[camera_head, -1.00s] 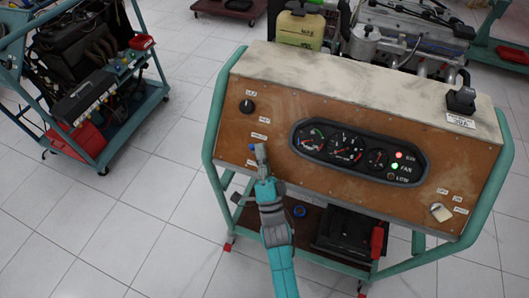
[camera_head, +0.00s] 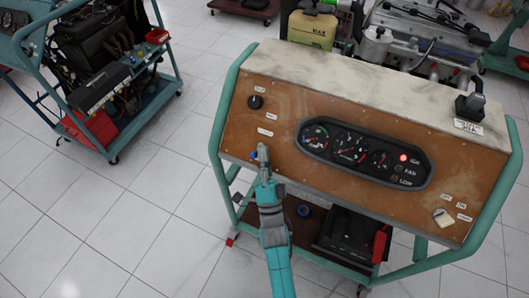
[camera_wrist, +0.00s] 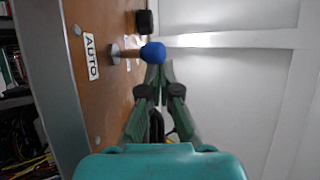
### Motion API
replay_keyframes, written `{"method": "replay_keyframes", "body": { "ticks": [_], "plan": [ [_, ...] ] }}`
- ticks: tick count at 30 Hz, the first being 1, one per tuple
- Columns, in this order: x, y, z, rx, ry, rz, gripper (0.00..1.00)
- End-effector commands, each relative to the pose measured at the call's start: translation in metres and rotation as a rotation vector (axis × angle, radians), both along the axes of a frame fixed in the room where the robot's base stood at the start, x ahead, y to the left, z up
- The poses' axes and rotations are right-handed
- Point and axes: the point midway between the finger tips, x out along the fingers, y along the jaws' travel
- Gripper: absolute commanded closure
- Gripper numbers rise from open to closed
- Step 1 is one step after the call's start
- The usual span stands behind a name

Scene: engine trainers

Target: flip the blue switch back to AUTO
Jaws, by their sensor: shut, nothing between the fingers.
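The blue-tipped switch (camera_head: 253,155) sits on the left part of the brown panel, mostly behind my gripper (camera_head: 263,150) in the head view. In the wrist view its round blue tip (camera_wrist: 153,52) stands out from the panel on a short lever. The AUTO label (camera_wrist: 91,57) is on the panel beside the lever's base. My gripper (camera_wrist: 158,70) is shut and empty. Its fingertips are right at the blue tip and seem to touch it, but contact is not certain.
A dark knob (camera_head: 255,102) is above the switch. The gauge cluster (camera_head: 364,155) is to the right, with a red lamp lit and the FAN lamp dark. A green tube frame (camera_head: 218,120) edges the panel. Another trainer cart (camera_head: 110,85) stands at left; tiled floor lies between.

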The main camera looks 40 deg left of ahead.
Motion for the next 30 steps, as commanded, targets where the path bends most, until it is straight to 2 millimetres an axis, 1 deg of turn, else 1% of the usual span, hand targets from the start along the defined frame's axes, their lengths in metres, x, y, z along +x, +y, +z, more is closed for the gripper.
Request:
{"method": "replay_keyframes", "body": {
  "ticks": [5,8,21,27,30],
  "plan": [
    [-0.002,-0.003,-0.003,-0.001,0.001,0.000,1.00],
    [-0.008,-0.009,-0.010,-0.003,0.003,0.000,1.00],
    [-0.052,-0.056,-0.059,-0.002,0.002,0.000,1.00],
    [-0.062,-0.068,-0.071,-0.002,0.001,0.000,1.00],
    [-0.064,-0.070,-0.073,0.000,0.000,0.000,1.00]
  ]
}}
